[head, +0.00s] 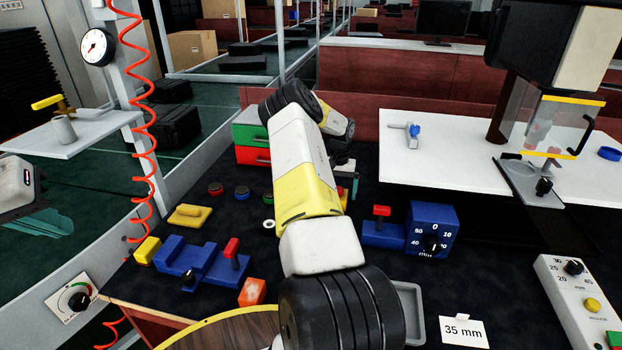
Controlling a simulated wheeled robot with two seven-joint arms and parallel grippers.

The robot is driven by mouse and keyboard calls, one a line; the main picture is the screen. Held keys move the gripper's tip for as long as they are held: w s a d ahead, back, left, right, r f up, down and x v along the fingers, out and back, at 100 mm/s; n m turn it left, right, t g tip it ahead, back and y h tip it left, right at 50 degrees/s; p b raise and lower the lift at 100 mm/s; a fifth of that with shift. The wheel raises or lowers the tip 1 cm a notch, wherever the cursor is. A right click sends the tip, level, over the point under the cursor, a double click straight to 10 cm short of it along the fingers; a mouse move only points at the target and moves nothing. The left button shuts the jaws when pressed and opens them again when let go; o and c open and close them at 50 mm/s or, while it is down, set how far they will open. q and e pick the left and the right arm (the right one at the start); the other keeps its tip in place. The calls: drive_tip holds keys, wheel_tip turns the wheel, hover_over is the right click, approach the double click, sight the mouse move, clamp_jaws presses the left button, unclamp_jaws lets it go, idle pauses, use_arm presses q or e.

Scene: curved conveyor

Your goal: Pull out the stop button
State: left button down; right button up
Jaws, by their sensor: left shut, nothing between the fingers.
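A small red and yellow piece (342,194) shows just right of my left forearm on the dark bench mat; it may be the stop button, but the arm covers most of it. My left arm reaches up the middle of the head view and bends down at the far end. My left gripper (354,184) is shut and empty, pointing down close to the red and yellow piece. I cannot tell whether they touch. My right gripper is not in view.
Blue fixtures with red levers stand left (205,262) and right (432,230) of my arm. Red and green drawers (252,155) stand behind. A control box (580,300) is at the lower right. A coiled red hose (145,130) hangs at the left.

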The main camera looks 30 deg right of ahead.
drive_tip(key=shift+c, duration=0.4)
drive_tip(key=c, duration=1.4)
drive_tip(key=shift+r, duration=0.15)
